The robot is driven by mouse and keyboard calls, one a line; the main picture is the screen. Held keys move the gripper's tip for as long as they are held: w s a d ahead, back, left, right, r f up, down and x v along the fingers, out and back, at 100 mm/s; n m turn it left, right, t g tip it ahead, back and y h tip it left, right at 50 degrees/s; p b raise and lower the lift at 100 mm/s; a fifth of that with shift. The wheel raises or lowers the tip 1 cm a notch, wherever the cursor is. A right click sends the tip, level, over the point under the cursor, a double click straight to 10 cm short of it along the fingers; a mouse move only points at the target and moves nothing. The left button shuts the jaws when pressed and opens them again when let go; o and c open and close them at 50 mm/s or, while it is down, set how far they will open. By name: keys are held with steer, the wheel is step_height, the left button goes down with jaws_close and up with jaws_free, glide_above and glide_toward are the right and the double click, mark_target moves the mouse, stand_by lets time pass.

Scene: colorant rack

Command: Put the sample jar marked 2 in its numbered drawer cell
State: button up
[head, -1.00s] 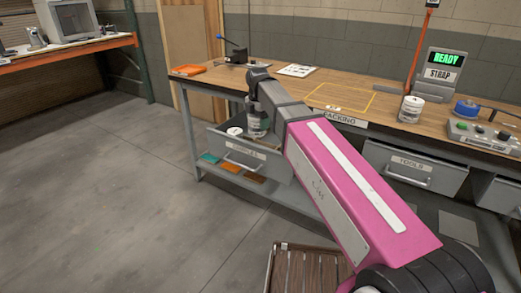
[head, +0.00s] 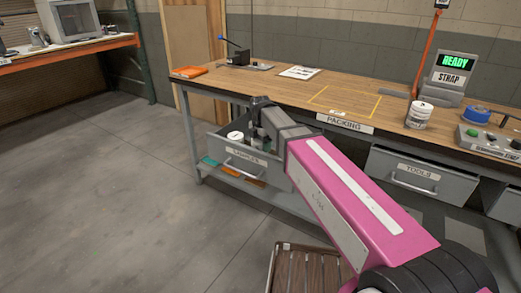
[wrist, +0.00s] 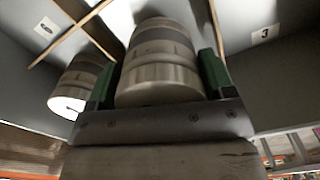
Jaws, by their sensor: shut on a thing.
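My gripper (wrist: 158,85) is shut on a grey-and-white sample jar (wrist: 158,60), with a green finger on each side of it. No number can be read on this jar. In the head view my gripper (head: 257,135) is down at the open drawer labelled SAMPLES (head: 243,161), and mostly hides the held jar. The wrist view shows thin wooden dividers (wrist: 65,45) and cell labels 6 (wrist: 45,27) and 3 (wrist: 264,33). Label 2 is not visible. I cannot tell whether the held jar touches the drawer floor.
Another jar (wrist: 78,82) stands in the drawer beside the held one; its white lid (head: 235,136) shows in the head view. A white jar (head: 419,115) stands on the bench (head: 290,88). The TOOLS drawer (head: 403,175) is at the right. A slatted crate (head: 305,268) is on the floor.

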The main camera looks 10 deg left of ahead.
steer(key=shift+f, duration=1.3)
steer(key=shift+f, duration=0.15)
steer(key=o, duration=1)
step_height(320, 180, up, 12)
steer(key=shift+r, duration=0.15)
